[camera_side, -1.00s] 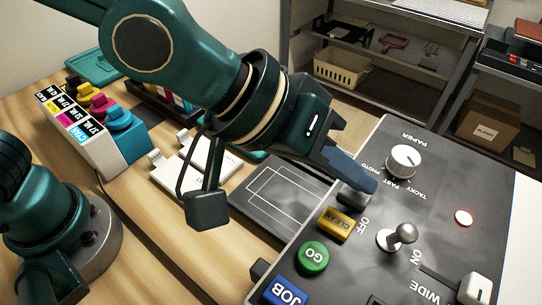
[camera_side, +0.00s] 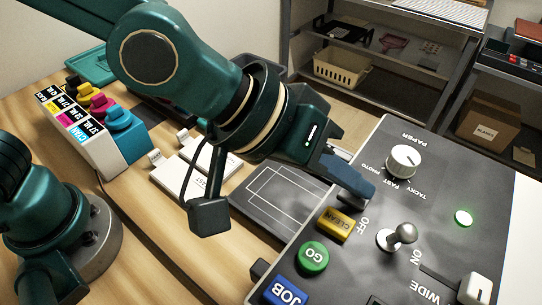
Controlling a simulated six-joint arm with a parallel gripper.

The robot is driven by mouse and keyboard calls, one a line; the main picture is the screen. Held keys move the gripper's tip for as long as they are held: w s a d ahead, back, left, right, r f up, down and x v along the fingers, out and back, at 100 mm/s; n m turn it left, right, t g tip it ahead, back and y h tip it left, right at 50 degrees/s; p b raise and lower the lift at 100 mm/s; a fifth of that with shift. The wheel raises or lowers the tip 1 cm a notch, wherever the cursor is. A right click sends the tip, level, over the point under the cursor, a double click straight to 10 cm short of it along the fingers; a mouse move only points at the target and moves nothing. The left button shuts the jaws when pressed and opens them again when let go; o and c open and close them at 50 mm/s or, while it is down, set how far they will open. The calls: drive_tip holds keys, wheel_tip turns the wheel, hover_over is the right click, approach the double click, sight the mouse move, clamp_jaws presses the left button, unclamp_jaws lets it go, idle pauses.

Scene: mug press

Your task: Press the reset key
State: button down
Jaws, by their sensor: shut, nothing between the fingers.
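The dark grey control panel (camera_side: 447,178) fills the right of the view. My gripper (camera_side: 362,188) is shut and empty, with its blue fingertips down at the panel's left edge, just above the yellow CLEAN key. A grey key at that spot is almost wholly hidden by the fingers. Its label cannot be read, and the contact itself is hidden. The round indicator lamp (camera_side: 463,218) on the panel glows green.
Near my fingers are the yellow CLEAN key (camera_side: 336,225), green GO button (camera_side: 313,257), blue JOB key (camera_side: 284,292), a toggle lever (camera_side: 402,236) and a white dial (camera_side: 403,161). A slider (camera_side: 475,289) sits at lower right. Ink bottles (camera_side: 118,117) stand at left.

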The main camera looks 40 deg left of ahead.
sight(345, 197)
drive_tip(key=shift+r, duration=0.9)
drive_tip(key=shift+r, duration=2.5)
